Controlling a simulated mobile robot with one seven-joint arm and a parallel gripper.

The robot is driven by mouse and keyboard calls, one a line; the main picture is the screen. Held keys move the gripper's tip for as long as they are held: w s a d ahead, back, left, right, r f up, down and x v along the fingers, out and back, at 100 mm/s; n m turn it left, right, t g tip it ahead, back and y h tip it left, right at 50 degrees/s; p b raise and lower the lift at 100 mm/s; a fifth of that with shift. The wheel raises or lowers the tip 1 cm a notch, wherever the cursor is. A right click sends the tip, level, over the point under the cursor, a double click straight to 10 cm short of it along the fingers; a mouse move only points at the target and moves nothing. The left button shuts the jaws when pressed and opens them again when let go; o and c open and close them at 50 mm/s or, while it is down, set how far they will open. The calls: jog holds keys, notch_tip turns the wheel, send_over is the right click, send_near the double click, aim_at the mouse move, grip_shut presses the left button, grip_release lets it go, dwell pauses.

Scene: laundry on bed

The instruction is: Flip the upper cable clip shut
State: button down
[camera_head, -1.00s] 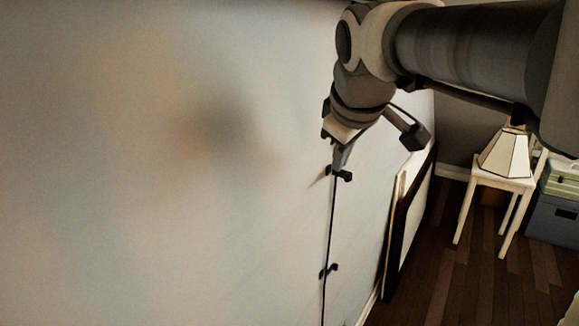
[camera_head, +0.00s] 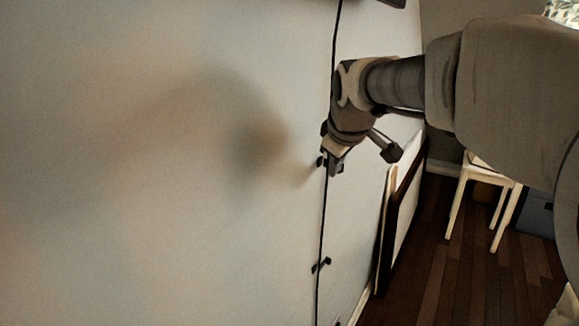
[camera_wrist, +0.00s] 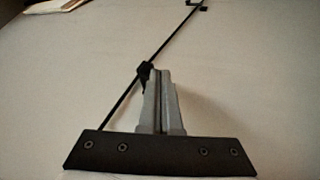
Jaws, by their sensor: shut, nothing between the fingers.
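A thin black cable (camera_head: 323,215) runs down the pale wall. The upper cable clip (camera_head: 341,168) is small and black, and my fingers partly cover it in the head view. My gripper (camera_head: 333,173) is shut and empty, its tips overlapping this clip. In the wrist view, the clip (camera_wrist: 145,71) shows just left of my closed fingertips (camera_wrist: 158,72). I cannot tell whether they touch, or whether the clip's flap is open. A lower clip (camera_head: 320,265) sits further down the cable.
A dark-framed panel (camera_head: 400,215) leans on the wall at right. A white chair (camera_head: 485,185) stands beyond it on the dark wood floor (camera_head: 450,270). The wall left of the cable is bare, with a blurred shadow on it.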

jog(key=shift+d+n+y, duration=0.35)
jog(key=shift+n+y, duration=0.05)
jog(key=shift+n, duration=0.2)
dwell(0.3)
jog(key=shift+w+d+n+y, duration=0.3)
jog(key=shift+d+n+y, duration=0.3)
jog(key=shift+n, duration=0.3)
jog(key=w+d+n+g+y+p, duration=0.1)
jog(key=w+d+n+g+y, duration=0.2)
jog(key=n, duration=0.6)
jog(key=shift+w+d+g+y, duration=0.35)
jog(key=shift+w+y, duration=0.45)
jog(key=shift+w, duration=0.4)
